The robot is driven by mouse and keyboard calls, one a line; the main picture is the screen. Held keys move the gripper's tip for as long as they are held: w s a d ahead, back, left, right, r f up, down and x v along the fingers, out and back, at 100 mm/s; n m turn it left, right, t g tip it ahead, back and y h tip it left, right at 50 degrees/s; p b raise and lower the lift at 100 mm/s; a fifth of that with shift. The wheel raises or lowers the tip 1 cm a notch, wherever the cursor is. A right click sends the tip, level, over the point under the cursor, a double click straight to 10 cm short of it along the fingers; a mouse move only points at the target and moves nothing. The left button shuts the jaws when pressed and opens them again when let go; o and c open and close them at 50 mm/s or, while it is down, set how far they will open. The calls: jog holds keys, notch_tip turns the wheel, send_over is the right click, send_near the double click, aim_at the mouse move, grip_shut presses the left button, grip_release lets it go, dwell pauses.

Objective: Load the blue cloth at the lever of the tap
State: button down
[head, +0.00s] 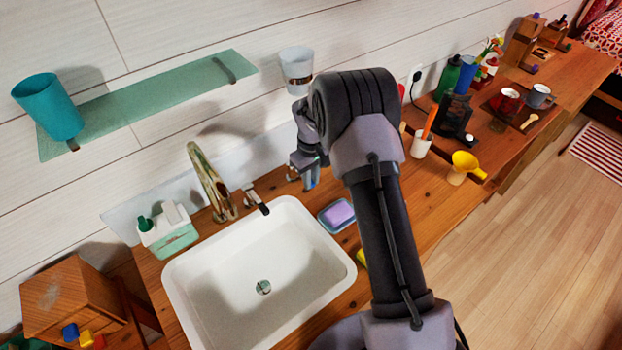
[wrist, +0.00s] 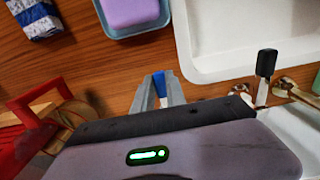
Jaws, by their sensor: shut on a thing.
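The brass tap (head: 207,175) rises behind the white sink. Its lever (head: 260,204), with a black tip, is to the right of the spout; it also shows in the wrist view (wrist: 266,64). My gripper (head: 308,180) is over the wooden counter, right of the lever and apart from it. In the wrist view, my gripper (wrist: 160,92) is shut on a narrow blue piece, the blue cloth (wrist: 160,84). Only a strip of it shows between the fingers. My arm hides part of the counter in the head view.
A soap dish (head: 323,218) with purple soap lies beside the sink (head: 172,280). A folded blue-and-white patterned item (wrist: 36,16) lies farther along. A mint caddy (head: 175,240) stands left of the tap. A white cup (head: 297,62) is on the wall. A red object (wrist: 28,112) is near my gripper.

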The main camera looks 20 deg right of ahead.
dwell(0.3)
jog(key=shift+w+d+n+p, duration=0.4)
jog(key=shift+d+n, duration=0.4)
jog(key=shift+n, duration=0.2)
jog(key=c, duration=1.4)
grip_release()
jog(key=shift+o, duration=0.2)
notch_tip(320, 180, up, 18)
jog(key=p, duration=0.3)
jog(key=shift+f, duration=0.25)
